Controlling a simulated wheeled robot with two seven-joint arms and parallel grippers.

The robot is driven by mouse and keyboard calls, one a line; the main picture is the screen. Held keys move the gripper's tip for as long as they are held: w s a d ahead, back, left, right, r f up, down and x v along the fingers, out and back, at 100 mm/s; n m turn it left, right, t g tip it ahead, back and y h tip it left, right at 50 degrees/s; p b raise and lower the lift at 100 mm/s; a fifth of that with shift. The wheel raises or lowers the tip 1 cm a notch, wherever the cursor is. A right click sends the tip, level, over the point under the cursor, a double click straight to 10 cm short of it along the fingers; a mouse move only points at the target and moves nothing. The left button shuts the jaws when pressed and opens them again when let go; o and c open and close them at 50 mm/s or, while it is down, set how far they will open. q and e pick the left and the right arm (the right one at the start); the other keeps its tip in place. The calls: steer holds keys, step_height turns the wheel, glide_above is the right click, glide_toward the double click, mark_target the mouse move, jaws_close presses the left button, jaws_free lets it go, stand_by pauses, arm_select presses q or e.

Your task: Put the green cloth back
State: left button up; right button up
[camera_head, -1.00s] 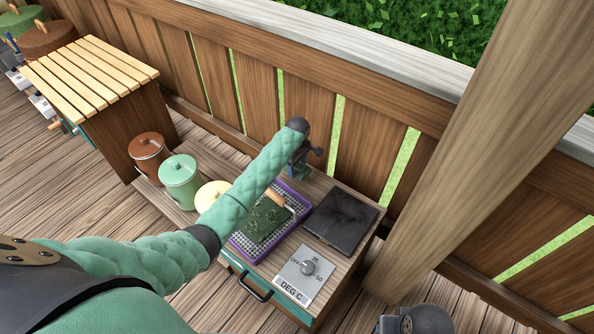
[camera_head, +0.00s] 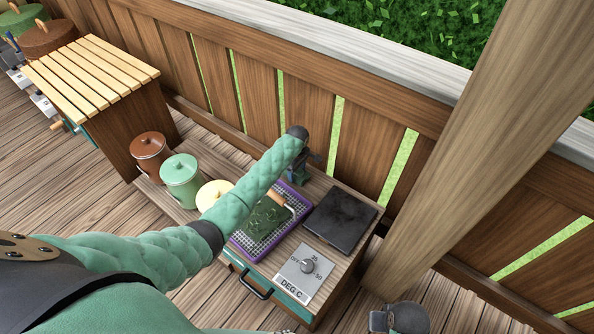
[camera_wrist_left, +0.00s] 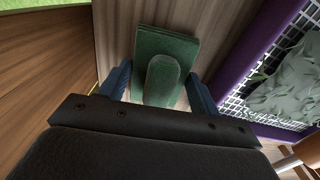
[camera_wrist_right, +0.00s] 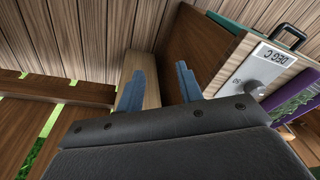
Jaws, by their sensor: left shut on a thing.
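The green cloth (camera_wrist_left: 182,48) lies as a dark green folded rectangle on the wooden top in the left wrist view, with a rounded raised part between my fingers. My left gripper (camera_wrist_left: 160,92) is shut on that raised part. In the head view my left gripper (camera_head: 302,170) points down at the back corner of the stove cabinet, beside the purple-rimmed tray, and the arm hides part of the spot. My right gripper (camera_wrist_right: 160,82) is open and empty, off the cabinet's front right side; only its wrist part shows at the bottom of the head view.
The purple-rimmed mesh tray (camera_head: 240,242) holds dark green leaves and a wooden-handled tool (camera_head: 281,201). A black hot plate (camera_head: 342,219) and a dial panel (camera_head: 303,268) are to its right. Brown (camera_head: 150,150), green (camera_head: 180,178) and yellow (camera_head: 211,192) lidded pots stand left. The fence is behind.

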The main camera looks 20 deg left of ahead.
arm_select(q)
steer(key=shift+f, duration=0.3)
steer(key=o, duration=1.2)
steer(key=shift+o, duration=0.2)
arm_select(e)
steer(key=shift+s+f, duration=0.1)
steer(key=shift+s, duration=0.05)
arm_select(q)
steer(key=shift+b, duration=0.7)
step_height(320, 180, up, 4)
steer(key=shift+r+b, duration=0.1)
steer(key=shift+b, duration=0.35)
step_height(320, 180, up, 2)
steer(key=shift+a+r, duration=0.1)
steer(key=shift+r, duration=0.85)
arm_select(e)
step_height(320, 180, up, 8)
steer(key=s, duration=0.1)
steer(key=shift+s+a, duration=0.15)
steer(key=shift+s, duration=0.1)
